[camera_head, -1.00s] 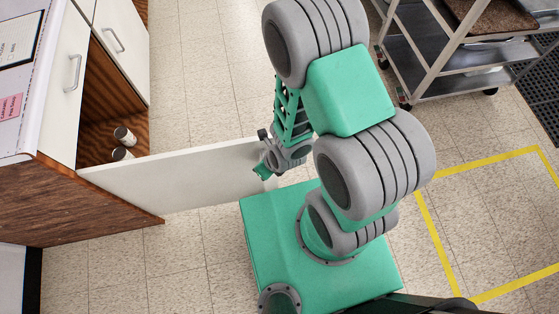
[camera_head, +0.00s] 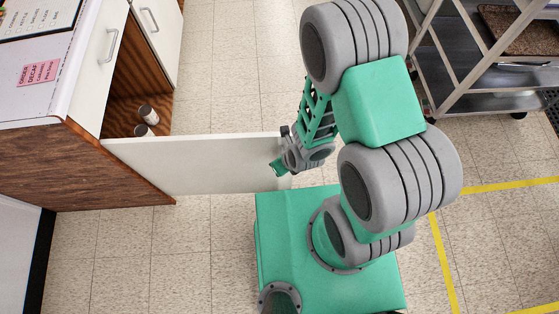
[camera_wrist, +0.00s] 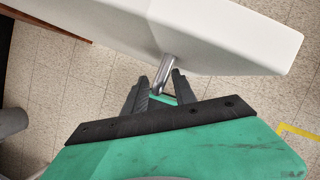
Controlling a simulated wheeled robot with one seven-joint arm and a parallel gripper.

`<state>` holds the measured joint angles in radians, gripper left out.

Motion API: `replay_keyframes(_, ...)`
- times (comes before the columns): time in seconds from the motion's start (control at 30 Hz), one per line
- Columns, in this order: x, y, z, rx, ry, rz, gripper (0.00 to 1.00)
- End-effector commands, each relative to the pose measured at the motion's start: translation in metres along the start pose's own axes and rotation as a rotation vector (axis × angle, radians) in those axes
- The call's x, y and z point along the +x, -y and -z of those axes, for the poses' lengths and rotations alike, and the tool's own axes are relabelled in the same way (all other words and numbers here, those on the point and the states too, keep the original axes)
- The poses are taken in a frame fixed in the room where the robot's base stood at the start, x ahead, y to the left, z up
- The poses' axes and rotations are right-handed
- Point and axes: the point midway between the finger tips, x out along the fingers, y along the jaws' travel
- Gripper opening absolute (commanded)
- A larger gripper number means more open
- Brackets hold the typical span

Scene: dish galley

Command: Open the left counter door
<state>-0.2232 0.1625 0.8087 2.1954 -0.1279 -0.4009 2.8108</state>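The left counter door (camera_head: 210,165) is a white panel standing swung wide out from the wooden cabinet, roughly square to its front. Its free end reaches my gripper (camera_head: 278,168) in the head view. In the wrist view the door (camera_wrist: 220,35) crosses the top, with its metal bar handle (camera_wrist: 166,72) pointing toward me. My gripper (camera_wrist: 160,80) has its two dark fingers apart, on either side of the handle. Gaps show beside the bar, so the fingers look open around it. Whether one finger touches it is hard to tell.
The open wooden compartment (camera_head: 125,95) holds two small cans (camera_head: 147,113). Closed white fronts with handles lie beyond it. A metal cart (camera_head: 470,85) stands at upper right. Yellow floor tape (camera_head: 490,187) marks the right. Tiled floor (camera_head: 235,70) beyond the door is clear.

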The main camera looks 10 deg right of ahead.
Motion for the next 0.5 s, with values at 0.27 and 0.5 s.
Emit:
replay_keyframes(0.27,-0.013,0.001,-0.001,0.001,0.001,0.001,0.32)
replay_keyframes(0.5,-0.063,0.001,-0.002,0.002,0.002,0.003,0.32)
